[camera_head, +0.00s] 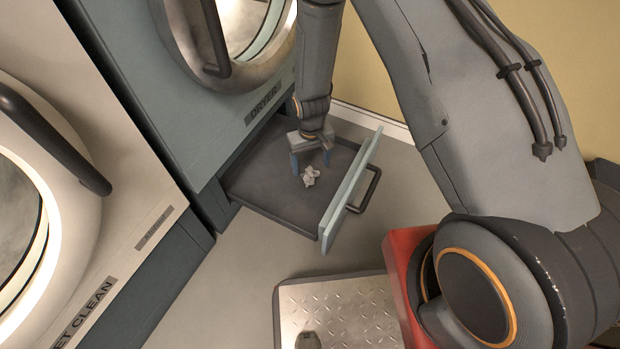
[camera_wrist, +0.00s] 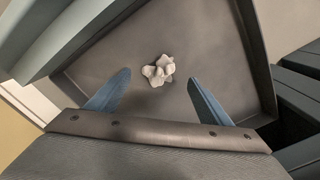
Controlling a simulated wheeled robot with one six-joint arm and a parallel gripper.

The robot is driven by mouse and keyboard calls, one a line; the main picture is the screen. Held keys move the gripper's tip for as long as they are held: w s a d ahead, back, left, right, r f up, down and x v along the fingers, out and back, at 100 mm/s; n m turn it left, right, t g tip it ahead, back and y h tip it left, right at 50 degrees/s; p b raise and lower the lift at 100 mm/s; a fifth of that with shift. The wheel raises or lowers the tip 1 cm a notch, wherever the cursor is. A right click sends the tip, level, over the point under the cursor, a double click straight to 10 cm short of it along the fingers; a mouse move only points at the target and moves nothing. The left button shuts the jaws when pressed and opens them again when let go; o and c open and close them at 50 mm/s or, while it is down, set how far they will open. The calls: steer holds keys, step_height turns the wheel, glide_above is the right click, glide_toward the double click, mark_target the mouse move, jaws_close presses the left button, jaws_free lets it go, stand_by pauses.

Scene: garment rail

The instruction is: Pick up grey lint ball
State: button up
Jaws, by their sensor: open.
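The grey lint ball (camera_head: 310,175) is a small, pale, lumpy clump lying on the floor of the open dark drawer (camera_head: 262,182) beneath the dryer. In the wrist view the lint ball (camera_wrist: 158,70) lies ahead of the fingertips, roughly centred between them. My gripper (camera_head: 311,166) is over the drawer, pointing down, with its blue fingers spread. In the wrist view my gripper (camera_wrist: 160,78) is open with nothing between its fingers. The exact height of the fingertips above the drawer floor is hard to tell.
The drawer's pale front panel (camera_head: 350,192) with its dark handle (camera_head: 368,190) stands up close to the gripper's right. The dryer (camera_head: 230,95) rises behind on the left. A white machine (camera_head: 120,200) stands at far left. Bare floor (camera_head: 235,262) lies in front.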

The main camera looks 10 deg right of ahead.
mark_target(311, 171)
steer(key=f+b, duration=0.1)
steer(key=f, duration=0.1)
steer(key=f+b, duration=0.1)
steer(key=f, duration=0.1)
steer(key=f+b, duration=0.1)
steer(key=f, duration=0.1)
steer(key=shift+w+f, duration=0.3)
steer(key=shift+w, duration=0.05)
steer(key=c, duration=1.1)
